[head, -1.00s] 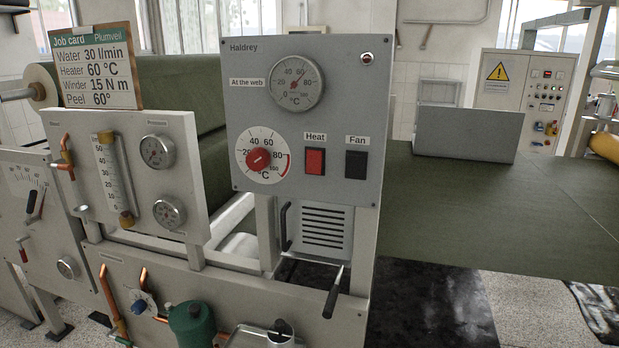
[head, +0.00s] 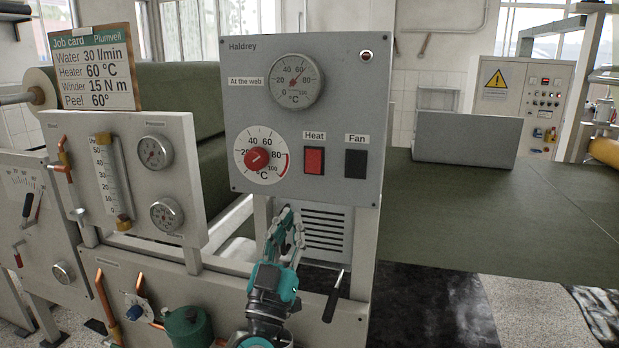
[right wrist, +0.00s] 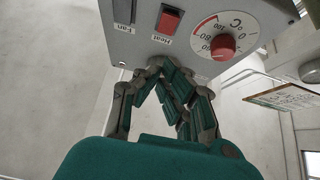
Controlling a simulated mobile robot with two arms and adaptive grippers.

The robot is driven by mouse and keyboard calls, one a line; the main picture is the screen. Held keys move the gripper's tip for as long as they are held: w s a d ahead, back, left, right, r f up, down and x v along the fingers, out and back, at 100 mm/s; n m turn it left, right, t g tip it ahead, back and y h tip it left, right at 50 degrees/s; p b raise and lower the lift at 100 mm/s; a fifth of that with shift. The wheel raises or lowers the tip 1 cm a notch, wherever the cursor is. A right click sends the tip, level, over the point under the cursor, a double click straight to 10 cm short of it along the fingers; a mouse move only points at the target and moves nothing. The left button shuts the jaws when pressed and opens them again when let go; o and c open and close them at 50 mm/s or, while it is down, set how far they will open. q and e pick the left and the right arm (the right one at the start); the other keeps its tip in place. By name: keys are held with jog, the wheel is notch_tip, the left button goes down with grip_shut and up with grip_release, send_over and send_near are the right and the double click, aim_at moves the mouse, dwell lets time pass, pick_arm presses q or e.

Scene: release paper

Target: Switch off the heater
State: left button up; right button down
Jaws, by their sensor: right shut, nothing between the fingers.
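The grey heater panel (head: 240,110) marked Haldrey stands upright in the middle of the head view. It carries a red Heat rocker switch (head: 314,161), a black Fan rocker switch (head: 355,164), a red temperature knob (head: 257,159) and a round gauge (head: 296,81). My right gripper (head: 287,212) is shut and empty, just below the panel's lower edge, left of and below the Heat switch. In the right wrist view the gripper (right wrist: 158,66) points toward the panel near the Heat switch (right wrist: 168,20), apart from it. The knob (right wrist: 223,45) is to its right. My left gripper is not in view.
A job card (head: 92,68) stands on the water panel (head: 186,195) at the left. A vented box (head: 325,232) and a black-handled lever (head: 333,297) are below the heater panel, close to my right arm. A red indicator (head: 366,55) sits at the panel's upper right.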

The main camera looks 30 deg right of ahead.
aim_at(314, 156)
jog(key=shift+w+r, duration=0.1)
jog(key=shift+w, duration=0.05)
jog(key=w+d+r+p, duration=0.1)
jog(key=w+d, duration=0.1)
jog(key=d, duration=0.1)
jog(key=w+d+r+p, duration=0.1)
jog(key=w+d+r, duration=0.1)
jog(key=w+d, duration=0.1)
jog(key=w+d+r+p, duration=0.1)
jog(key=w+d+r, duration=0.1)
jog(key=d, duration=0.1)
jog(key=shift+w+d+p, duration=0.15)
jog(key=shift+w+p, duration=0.2)
jog(key=shift+w, duration=0.05)
